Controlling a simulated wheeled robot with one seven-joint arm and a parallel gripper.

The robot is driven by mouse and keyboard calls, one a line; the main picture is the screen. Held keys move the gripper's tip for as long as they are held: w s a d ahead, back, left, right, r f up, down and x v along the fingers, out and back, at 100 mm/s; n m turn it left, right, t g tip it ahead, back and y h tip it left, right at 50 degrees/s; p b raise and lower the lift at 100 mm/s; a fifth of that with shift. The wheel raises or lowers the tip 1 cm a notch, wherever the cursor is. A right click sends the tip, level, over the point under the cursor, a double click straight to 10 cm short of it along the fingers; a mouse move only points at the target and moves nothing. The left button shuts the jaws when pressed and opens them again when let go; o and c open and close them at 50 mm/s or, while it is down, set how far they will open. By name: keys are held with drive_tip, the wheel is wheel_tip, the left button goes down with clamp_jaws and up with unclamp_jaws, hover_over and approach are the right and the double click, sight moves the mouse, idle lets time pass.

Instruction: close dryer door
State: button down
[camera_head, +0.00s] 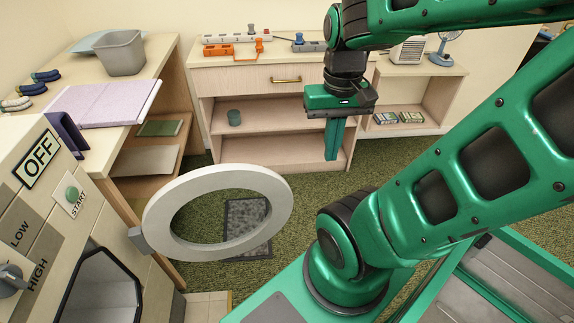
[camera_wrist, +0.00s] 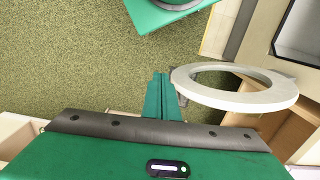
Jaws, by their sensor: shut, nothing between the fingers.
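The dryer door (camera_head: 160,213) is a white ring with an open middle, standing swung out from the dryer (camera_head: 150,288) on a grey hinge at its left. The dryer's dark opening (camera_head: 103,290) shows uncovered at the lower left. My gripper (camera_head: 333,154) points down with its green fingers together, to the right of the door and apart from it. In the wrist view, the fingers (camera_wrist: 160,92) are shut and empty, just left of the door ring (camera_wrist: 262,101). The dryer's opening shows at the top right there.
A wooden cabinet (camera_head: 232,80) with power strips on top stands behind my gripper. A wooden desk (camera_head: 140,85) with a grey bin (camera_head: 120,52) and a lilac folder is at the left. Green carpet (camera_head: 300,190) lies clear between door and cabinet; a grey mat (camera_head: 247,213) shows through the ring.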

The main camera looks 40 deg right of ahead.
drive_tip(key=shift+d, duration=0.15)
drive_tip(key=w+f+n+g, duration=0.1)
drive_tip(key=w+f, duration=0.4)
drive_tip(key=w, duration=0.7)
drive_tip(key=w+f+n+g, duration=0.1)
drive_tip(key=w+f, duration=0.3)
drive_tip(key=w, duration=0.7)
drive_tip(key=shift+y, duration=0.4)
drive_tip(key=x, duration=0.3)
drive_tip(key=s+x, duration=0.1)
drive_tip(key=x, duration=0.7)
drive_tip(key=shift+s, duration=0.35)
drive_tip(key=shift+s+a, duration=0.4)
drive_tip(key=shift+s, duration=0.4)
